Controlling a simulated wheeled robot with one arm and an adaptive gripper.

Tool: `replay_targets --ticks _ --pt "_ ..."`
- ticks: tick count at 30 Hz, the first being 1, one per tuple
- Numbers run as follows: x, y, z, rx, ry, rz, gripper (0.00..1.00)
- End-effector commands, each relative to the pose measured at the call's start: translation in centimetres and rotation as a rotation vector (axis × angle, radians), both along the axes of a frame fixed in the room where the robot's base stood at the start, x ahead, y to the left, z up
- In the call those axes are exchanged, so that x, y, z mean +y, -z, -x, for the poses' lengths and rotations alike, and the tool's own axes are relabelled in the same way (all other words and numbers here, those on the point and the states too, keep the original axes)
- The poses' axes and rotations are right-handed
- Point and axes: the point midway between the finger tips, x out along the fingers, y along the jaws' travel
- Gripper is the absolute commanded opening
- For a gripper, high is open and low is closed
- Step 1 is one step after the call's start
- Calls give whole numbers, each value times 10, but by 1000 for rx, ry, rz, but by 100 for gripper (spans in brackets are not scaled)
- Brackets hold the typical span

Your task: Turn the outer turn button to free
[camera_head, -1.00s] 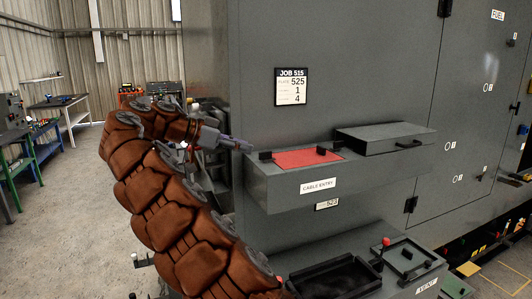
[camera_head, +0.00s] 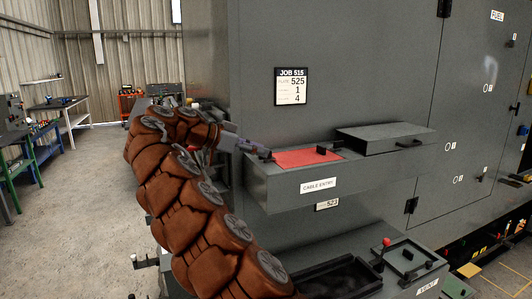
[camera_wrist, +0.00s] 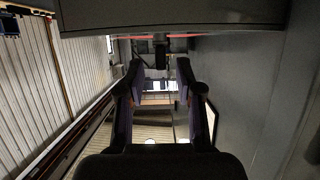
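A red panel (camera_head: 307,158) lies in the top of the grey cable entry box (camera_head: 281,193). A black turn button (camera_head: 323,150) sits at the panel's right side. Another black turn button (camera_wrist: 161,55) is at its left end and is mostly covered by my gripper in the head view. My gripper (camera_head: 262,152) reaches in from the left, level with that left button. In the wrist view its two fingers (camera_wrist: 159,68) are apart, with the black button showing between their tips. I cannot tell whether the fingers touch it.
A grey lid with a black handle (camera_head: 385,138) stands right of the red panel. Below is a vent ledge with a black tray (camera_head: 340,279) and a red-knobbed plate (camera_head: 404,257). The cabinet wall with a job sign (camera_head: 291,87) rises behind. Open floor lies left.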

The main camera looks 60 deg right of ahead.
Motion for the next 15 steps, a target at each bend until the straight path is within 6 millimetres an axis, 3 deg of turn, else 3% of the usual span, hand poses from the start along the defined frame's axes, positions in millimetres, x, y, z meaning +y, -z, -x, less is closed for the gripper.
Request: replay_targets --ticks 6,15 --pt "-15 7 10 2 2 0 35" --pt "-22 12 15 0 1 -1 35"
